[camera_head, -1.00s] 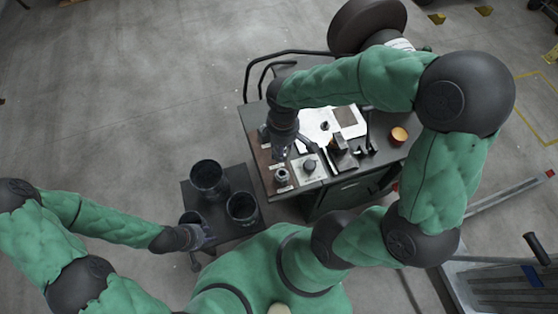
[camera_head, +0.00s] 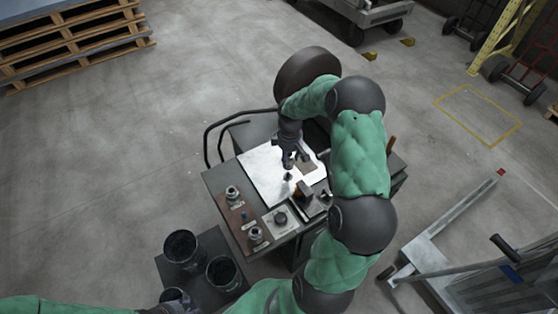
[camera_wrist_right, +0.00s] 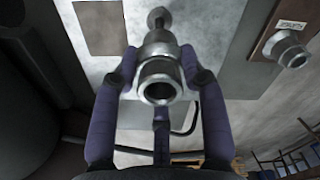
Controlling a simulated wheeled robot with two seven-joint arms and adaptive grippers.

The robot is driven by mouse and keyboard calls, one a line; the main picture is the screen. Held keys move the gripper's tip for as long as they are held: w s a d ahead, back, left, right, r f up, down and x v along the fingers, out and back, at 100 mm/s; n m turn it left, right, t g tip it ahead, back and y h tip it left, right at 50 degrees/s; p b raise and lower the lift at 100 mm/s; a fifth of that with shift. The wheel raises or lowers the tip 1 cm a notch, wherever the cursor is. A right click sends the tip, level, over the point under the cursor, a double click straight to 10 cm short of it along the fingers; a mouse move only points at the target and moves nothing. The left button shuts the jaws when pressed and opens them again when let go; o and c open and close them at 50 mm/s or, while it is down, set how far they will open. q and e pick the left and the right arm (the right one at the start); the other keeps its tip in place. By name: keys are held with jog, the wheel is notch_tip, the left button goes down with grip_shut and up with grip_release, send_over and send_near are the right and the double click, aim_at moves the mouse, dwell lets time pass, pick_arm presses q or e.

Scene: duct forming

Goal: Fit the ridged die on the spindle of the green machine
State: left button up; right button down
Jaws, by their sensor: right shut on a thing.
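My right gripper (camera_head: 291,160) is over the pale top plate of the dark green machine (camera_head: 250,178). In the right wrist view its purple fingers (camera_wrist_right: 160,85) are shut on a silver ring-shaped die (camera_wrist_right: 159,75) with an open bore. Ridges on this die are too small to make out. A metal stub (camera_wrist_right: 158,18), which looks like the spindle, stands on the plate beyond the die. A small dark upright (camera_head: 287,177) shows on the plate in the head view. The die is apart from the plate. My left gripper (camera_head: 172,300) is at the bottom edge, partly cut off.
Two other metal dies (camera_head: 232,192) (camera_head: 256,234) sit on a brown strip, a small blue peg (camera_head: 243,215) between them. A dark knob (camera_head: 281,218) is on a light panel. Black cups (camera_head: 181,247) stand on a low stand at left. A dark wheel (camera_head: 304,72) is behind.

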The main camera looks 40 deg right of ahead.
aim_at(288, 168)
jog(key=shift+d+f+b, duration=0.1)
jog(key=shift+f+b, duration=2.15)
jog(key=shift+f, duration=1.2)
jog(key=shift+f, duration=0.3)
jog(key=c, duration=0.6)
grip_release()
notch_tip(288, 168, up, 12)
jog(key=shift+f, duration=0.1)
